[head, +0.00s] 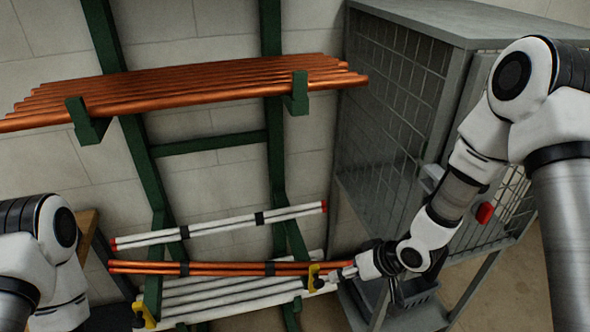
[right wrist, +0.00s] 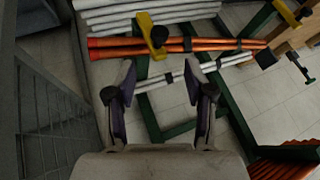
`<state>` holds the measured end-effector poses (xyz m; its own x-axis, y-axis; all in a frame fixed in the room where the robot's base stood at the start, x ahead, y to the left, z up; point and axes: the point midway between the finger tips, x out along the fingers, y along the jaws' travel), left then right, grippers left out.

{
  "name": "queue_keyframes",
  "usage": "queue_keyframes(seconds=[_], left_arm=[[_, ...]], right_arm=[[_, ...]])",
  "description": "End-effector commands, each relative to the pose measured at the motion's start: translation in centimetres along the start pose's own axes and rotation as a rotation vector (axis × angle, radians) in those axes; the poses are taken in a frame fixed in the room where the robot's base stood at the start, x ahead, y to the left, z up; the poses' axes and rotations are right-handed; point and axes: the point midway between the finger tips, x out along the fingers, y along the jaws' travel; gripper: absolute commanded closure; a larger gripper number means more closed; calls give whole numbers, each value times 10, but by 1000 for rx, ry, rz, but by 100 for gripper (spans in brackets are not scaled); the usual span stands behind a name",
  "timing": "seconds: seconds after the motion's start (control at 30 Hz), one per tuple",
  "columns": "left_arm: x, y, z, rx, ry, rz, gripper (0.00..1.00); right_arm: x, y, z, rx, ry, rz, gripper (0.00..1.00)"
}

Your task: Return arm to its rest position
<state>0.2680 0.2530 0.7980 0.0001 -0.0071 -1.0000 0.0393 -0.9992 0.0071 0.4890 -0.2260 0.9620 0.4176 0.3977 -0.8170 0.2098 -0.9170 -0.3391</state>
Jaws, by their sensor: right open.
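My right arm (head: 440,215) reaches down from the right in the head view. Its gripper (head: 347,272) is beside a yellow holder (head: 314,277) at the right end of the strapped copper pipe bundle (head: 225,268). In the right wrist view the two fingers of the gripper (right wrist: 161,75) stand apart with nothing held between them. A strapped white pipe bundle (right wrist: 174,77) shows beyond the fingers, and the yellow holder (right wrist: 151,35) is farther up. My left arm (head: 45,255) is at the lower left of the head view; its gripper is out of frame.
A green wall rack (head: 137,160) carries loose copper pipes (head: 200,88) on its upper brackets. A strapped white bundle (head: 220,225) and loose white pipes (head: 230,295) lie lower. A grey mesh cage (head: 392,100) stands close to my right arm. A dark crate (head: 415,293) is below the gripper.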

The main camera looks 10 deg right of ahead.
Motion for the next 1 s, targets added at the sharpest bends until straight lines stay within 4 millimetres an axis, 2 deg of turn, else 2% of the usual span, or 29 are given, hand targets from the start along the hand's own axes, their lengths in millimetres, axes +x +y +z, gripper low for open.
queue_keyframes(seconds=[0.07, 0.17, 0.27, 0.3, 0.37, 0.4, 0.5, 0.53, 0.57, 0.7, 1.0], left_arm=[[1, 0, 0, 0, 0, 0, 47], [6, 0, 0, 0, 0, 0, 47], [13, 0, 0, 0, 0, 0, 47], [16, 0, 0, 0, 0, 0, 47], [21, 0, 0, 0, 0, 0, 47], [24, 0, 0, 0, 0, 0, 47], [28, 0, 0, 0, 0, 0, 47], [28, 0, 0, 0, 0, 0, 47], [28, 0, 0, 0, 0, 0, 47], [26, 0, 0, 0, 0, 0, 47], [26, 0, 0, 0, 0, 0, 47]], right_arm=[[3, 1, 5, 3, -9, 0, 47], [21, 5, 34, 12, -71, 1, 47], [48, 7, 98, 41, -208, 11, 47], [58, 8, 130, 76, -270, 28, 47], [68, 9, 181, 133, -359, 68, 47], [72, 10, 213, 165, -409, 104, 47], [69, 17, 280, 217, -505, 227, 47], [64, 21, 290, 222, -514, 267, 47], [60, 25, 294, 221, -513, 303, 47], [51, 43, 287, 195, -468, 405, 47], [52, 44, 285, 166, -465, 397, 47]])
